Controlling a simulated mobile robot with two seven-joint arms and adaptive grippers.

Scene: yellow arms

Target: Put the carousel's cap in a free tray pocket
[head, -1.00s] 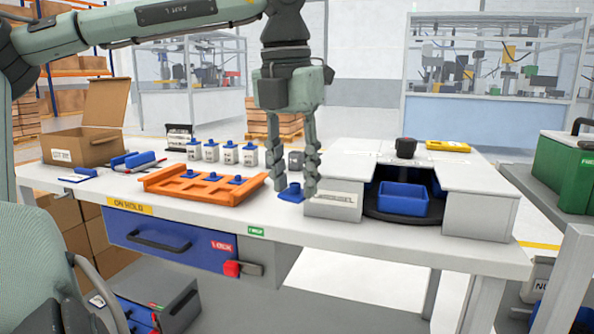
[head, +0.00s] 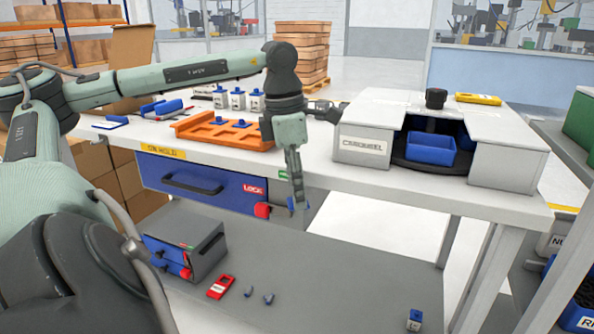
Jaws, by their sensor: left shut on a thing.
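My left gripper (head: 296,196) points down in front of the table's front edge, left of the carousel. It is shut on a small blue cap (head: 299,207), which shows only partly at the fingertips. The orange tray (head: 193,133) lies on the table to the left, its right end hidden behind my gripper. Blue caps (head: 241,123) show on it; which pockets are free I cannot tell. The carousel (head: 365,146) is a white housing with a dark turntable and a blue bin (head: 430,149) in its opening. My right gripper is not in view.
Several white bottles with blue tops (head: 238,99) stand behind the tray. A blue drawer (head: 200,188) with a red latch is under the tabletop. A lower shelf (head: 350,290) holds a grey drawer box (head: 185,245), a red item (head: 221,287) and a small bottle (head: 414,320).

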